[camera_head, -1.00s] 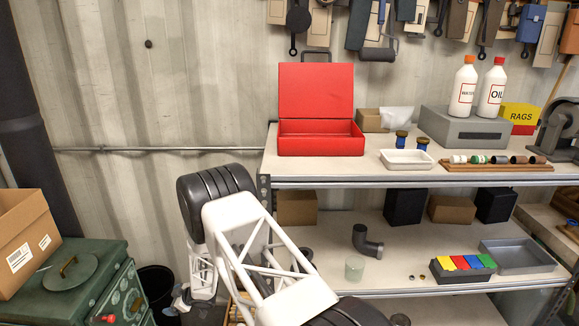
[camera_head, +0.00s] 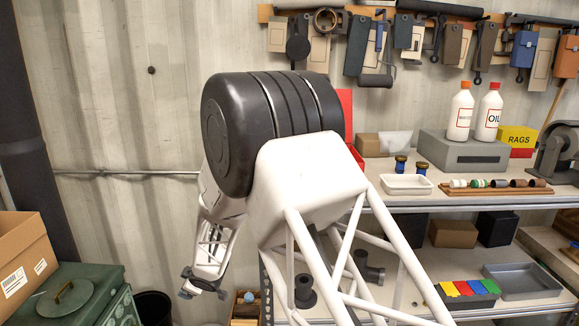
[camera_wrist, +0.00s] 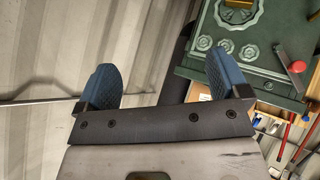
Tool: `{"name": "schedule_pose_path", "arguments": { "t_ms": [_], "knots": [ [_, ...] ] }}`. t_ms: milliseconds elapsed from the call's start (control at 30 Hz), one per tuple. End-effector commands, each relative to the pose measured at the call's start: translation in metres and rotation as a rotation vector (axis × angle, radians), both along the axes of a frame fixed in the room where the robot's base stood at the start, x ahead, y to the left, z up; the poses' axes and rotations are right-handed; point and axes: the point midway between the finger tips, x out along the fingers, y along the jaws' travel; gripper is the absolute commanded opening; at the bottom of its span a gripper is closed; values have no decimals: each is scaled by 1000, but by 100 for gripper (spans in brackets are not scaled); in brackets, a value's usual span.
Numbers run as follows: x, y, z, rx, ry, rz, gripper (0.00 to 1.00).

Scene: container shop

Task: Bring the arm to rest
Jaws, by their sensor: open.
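My gripper (camera_head: 203,283) hangs low in the head view, left of the shelf unit and below the big black joint of my arm. In the wrist view my gripper (camera_wrist: 163,82) shows its two blue ridged fingers wide apart with nothing between them. My raised white and black arm fills the middle of the head view. It hides most of the red metal box (camera_head: 345,105) and part of both shelves.
The shelf unit (camera_head: 420,202) stands right of my gripper, holding a white tray (camera_head: 406,185), bottles and a grey tray (camera_head: 522,282). A green stove-like cabinet (camera_head: 68,298) and black bin (camera_head: 153,308) stand left. The wrist view shows the green cabinet (camera_wrist: 258,52) and tools.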

Motion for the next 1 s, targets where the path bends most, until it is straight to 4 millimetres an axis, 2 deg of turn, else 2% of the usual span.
{"name": "schedule_pose_path", "arguments": {
  "t_ms": [33, 100, 500, 1000],
  "knots": [
    [-4, -8, 14, -12, -7, -11, 94],
    [-10, -19, 29, -34, -13, -26, 94],
    [-53, -92, 108, -153, -30, -123, 94],
    [-116, -205, 187, -256, 18, -317, 94]
  ]
}}
